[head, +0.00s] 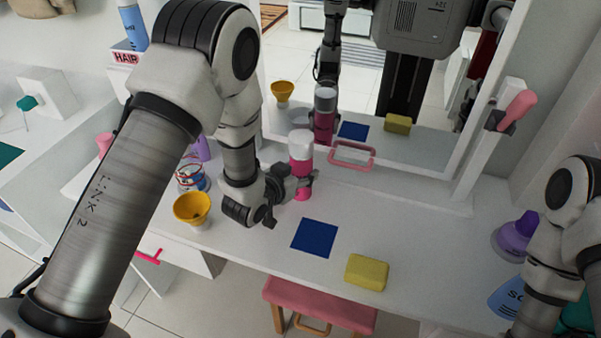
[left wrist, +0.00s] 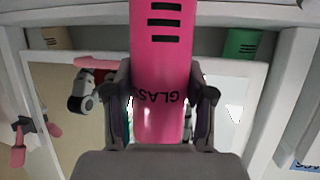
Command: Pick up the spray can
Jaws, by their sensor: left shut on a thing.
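The spray can (head: 301,146) is pink with a white cap and stands roughly upright over the white tabletop, in front of the mirror. My left gripper (head: 290,186) is shut around its lower part. In the left wrist view the can's pink body (left wrist: 162,60), with dark lettering, fills the space between both fingers. I cannot tell whether its base touches the table. My right arm is at the right edge, and its gripper is out of the picture.
A dark blue square (head: 315,238) and a yellow sponge (head: 367,272) lie right of the can. An orange-yellow bowl (head: 192,208) is to its left. A pink handle (head: 352,153) is close behind. A purple object (head: 515,238) stands far right. A pink stool (head: 318,305) is below the front edge.

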